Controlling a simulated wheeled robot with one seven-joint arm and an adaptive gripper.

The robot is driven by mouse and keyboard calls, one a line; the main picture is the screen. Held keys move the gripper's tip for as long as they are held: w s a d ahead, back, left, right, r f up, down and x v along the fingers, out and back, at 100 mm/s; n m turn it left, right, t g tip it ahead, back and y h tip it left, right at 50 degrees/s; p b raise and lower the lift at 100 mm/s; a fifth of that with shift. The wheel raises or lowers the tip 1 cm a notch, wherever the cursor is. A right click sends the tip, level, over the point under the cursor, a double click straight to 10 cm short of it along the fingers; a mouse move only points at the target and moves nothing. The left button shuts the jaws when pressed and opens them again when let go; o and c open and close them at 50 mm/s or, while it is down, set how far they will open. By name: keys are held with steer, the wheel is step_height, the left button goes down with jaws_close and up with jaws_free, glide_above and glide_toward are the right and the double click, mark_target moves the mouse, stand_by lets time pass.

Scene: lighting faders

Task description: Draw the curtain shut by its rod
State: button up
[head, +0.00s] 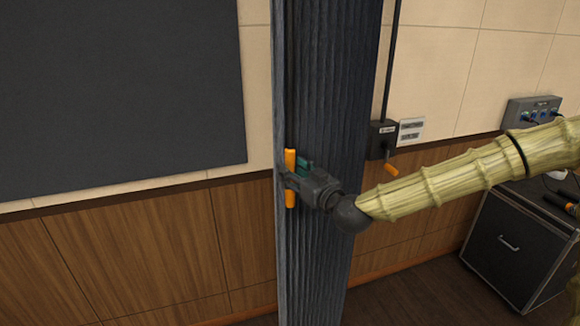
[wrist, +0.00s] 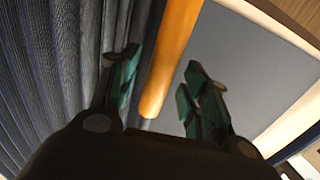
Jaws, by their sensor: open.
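The curtain (head: 330,80) is dark blue-grey and pleated. It hangs gathered in a narrow bundle in the middle of the head view and fills the left of the wrist view (wrist: 50,75). The rod (head: 290,161) is short, orange and upright at the curtain's left edge. My gripper (head: 291,180) is at the rod's mid-height, hiding its middle. In the wrist view the rod (wrist: 170,60) runs between the teal fingers of my gripper (wrist: 165,88). The fingers are open, with a visible gap on the right side; contact on the left is unclear.
A large dark panel (head: 110,90) is on the wall to the left. Right of the curtain are a black crank box (head: 382,139) with an orange handle and a connector box (head: 533,112). A black case (head: 515,248) stands at lower right. The wall left of the curtain is unobstructed.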

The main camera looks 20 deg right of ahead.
steer(key=shift+x, duration=1.1)
jaws_close()
